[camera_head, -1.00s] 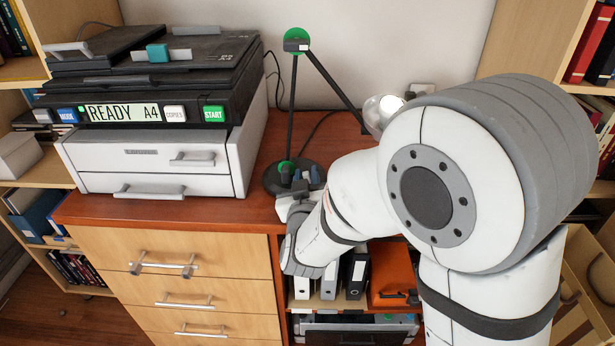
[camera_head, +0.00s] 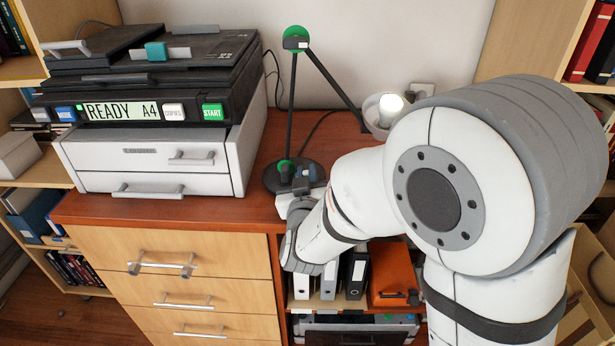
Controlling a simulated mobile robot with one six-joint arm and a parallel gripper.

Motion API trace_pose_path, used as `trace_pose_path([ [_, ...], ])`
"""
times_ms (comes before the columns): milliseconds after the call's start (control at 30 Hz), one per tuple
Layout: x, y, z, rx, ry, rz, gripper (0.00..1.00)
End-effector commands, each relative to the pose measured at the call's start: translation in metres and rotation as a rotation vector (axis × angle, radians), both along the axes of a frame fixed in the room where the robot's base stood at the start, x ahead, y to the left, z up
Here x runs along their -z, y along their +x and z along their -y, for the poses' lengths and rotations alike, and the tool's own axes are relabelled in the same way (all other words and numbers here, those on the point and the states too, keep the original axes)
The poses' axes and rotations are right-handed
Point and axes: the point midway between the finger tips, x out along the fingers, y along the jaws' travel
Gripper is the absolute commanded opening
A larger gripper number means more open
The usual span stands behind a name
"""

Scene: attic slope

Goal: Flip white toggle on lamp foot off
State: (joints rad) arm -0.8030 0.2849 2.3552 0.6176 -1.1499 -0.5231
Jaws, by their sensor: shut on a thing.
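The desk lamp has a round black foot (camera_head: 276,178) on the cabinet top, with a green joint, thin black arms (camera_head: 293,110) and a bright lamp head (camera_head: 387,108) at the right. My gripper (camera_head: 302,178) is at the front right part of the foot. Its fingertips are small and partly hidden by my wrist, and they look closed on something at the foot. The white toggle cannot be made out there; my gripper covers that spot. The bulb looks lit.
A black and white printer (camera_head: 150,130) stands left of the lamp. Below are wooden drawers (camera_head: 180,260) with bar handles, binders (camera_head: 330,278) and an orange box (camera_head: 393,275) on a shelf. Cabinet top between printer and lamp is clear.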

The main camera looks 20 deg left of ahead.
Motion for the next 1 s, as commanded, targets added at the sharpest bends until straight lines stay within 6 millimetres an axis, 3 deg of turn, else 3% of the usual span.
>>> trace_pose_path([
  [600,0.004,0.002,0.009,0.0,0.386,-0.095,0.0],
  [1000,0.002,0.003,0.012,0.0,0.514,-0.129,0.0],
])
